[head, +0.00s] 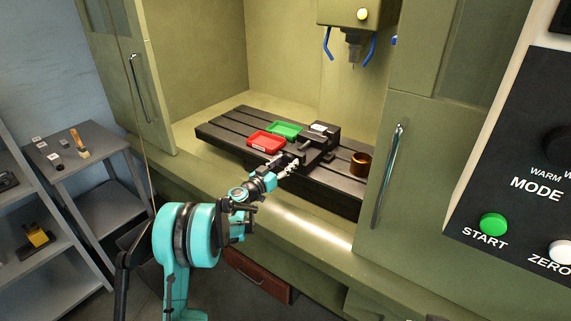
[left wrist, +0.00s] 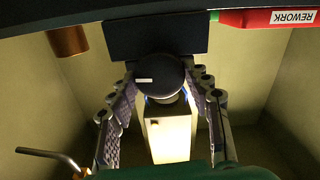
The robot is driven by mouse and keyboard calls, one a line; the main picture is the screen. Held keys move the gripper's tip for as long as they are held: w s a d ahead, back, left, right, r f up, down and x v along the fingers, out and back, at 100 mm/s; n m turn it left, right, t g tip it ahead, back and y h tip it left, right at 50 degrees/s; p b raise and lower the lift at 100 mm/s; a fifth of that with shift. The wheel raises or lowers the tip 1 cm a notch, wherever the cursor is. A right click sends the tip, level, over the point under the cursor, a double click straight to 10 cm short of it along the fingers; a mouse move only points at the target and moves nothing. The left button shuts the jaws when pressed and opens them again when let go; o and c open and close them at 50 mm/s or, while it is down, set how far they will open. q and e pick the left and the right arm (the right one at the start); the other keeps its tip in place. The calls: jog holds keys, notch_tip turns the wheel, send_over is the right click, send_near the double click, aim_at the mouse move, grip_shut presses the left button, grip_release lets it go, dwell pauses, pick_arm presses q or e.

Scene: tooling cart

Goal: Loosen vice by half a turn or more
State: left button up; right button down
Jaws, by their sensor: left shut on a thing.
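The dark vice (head: 322,136) stands on the slotted machine table (head: 225,127), right of the green tray. In the left wrist view its dark body (left wrist: 150,36) lies behind a round black knob (left wrist: 160,75) with a short white mark, roughly horizontal in the picture. My left gripper (head: 291,165) reaches in from the front at the vice's near end. In the left wrist view my left gripper (left wrist: 159,85) has one finger on each side of the knob and is shut on it. In the head view the gripper largely hides the knob. My right gripper is not in view.
A red tray (head: 266,142), labelled REWORK in the wrist view (left wrist: 290,18), and a green tray (head: 285,130) lie left of the vice. A copper-brown cup (head: 361,164) stands to its right. The spindle head (head: 358,14) hangs above. Cabinet doors flank the opening.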

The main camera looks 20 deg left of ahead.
pick_arm(q)
jog(key=n, duration=1.2)
jog(key=shift+a+f+n, duration=0.1)
jog(key=shift+n, duration=0.3)
jog(key=n, duration=1.2)
jog(key=shift+f+n, duration=0.1)
jog(key=shift+n, duration=0.2)
jog(key=n, duration=1.2)
jog(key=shift+n, duration=0.4)
jog(key=n, duration=0.6)
jog(key=shift+s+d, duration=0.1)
jog(key=shift+d, duration=0.1)
jog(key=n, duration=0.6)
jog(key=shift+n, duration=0.3)
